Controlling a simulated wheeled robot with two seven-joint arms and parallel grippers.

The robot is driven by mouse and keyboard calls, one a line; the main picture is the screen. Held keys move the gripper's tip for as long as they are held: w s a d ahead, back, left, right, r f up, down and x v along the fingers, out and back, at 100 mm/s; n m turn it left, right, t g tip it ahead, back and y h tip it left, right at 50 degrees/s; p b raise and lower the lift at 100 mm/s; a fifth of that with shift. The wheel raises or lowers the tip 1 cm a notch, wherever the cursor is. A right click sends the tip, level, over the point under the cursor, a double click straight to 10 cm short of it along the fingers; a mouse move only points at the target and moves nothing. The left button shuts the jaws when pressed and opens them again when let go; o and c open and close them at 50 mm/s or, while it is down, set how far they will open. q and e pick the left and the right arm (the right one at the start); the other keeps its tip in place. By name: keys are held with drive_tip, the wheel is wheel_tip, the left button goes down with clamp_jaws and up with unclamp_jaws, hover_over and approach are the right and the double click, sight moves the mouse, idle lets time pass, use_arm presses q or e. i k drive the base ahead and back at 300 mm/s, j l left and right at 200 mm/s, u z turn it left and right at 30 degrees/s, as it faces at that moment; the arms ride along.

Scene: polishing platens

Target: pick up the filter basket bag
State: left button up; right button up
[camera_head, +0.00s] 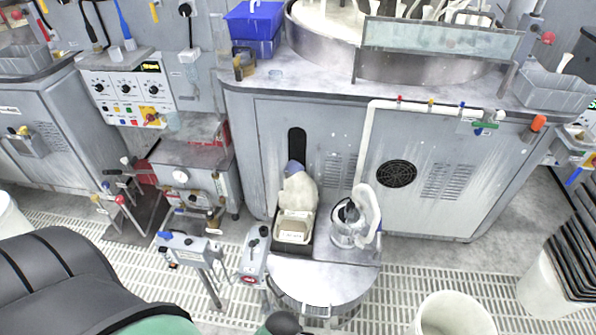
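A pale, crumpled bag-like thing with a bluish-grey top (298,190) stands upright at the back of a small cream box, in front of the grey cabinet. To its right, a round metal basket or pot (347,232) has a white, cloth-like piece (368,212) standing up at its right side. I cannot tell for certain which of the two is the filter basket bag. Both are low, at the centre of the view, and no gripper is near them. Neither of my grippers shows in this view.
The cream box (293,228) and metal pot stand on a round-fronted grey stand (320,282). A control post (187,248) stands to its left and a white bucket (453,315) at lower right. Black stacked sheets (578,235) stand far right. Grated floor (400,268) lies between.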

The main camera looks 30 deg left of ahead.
sight(296, 227)
drive_tip(key=u, duration=0.9)
drive_tip(key=i+l+z, duration=0.1)
drive_tip(key=z, duration=0.25)
drive_tip(key=i+z, duration=0.35)
drive_tip(key=k+l, duration=0.05)
drive_tip(key=k, duration=0.05)
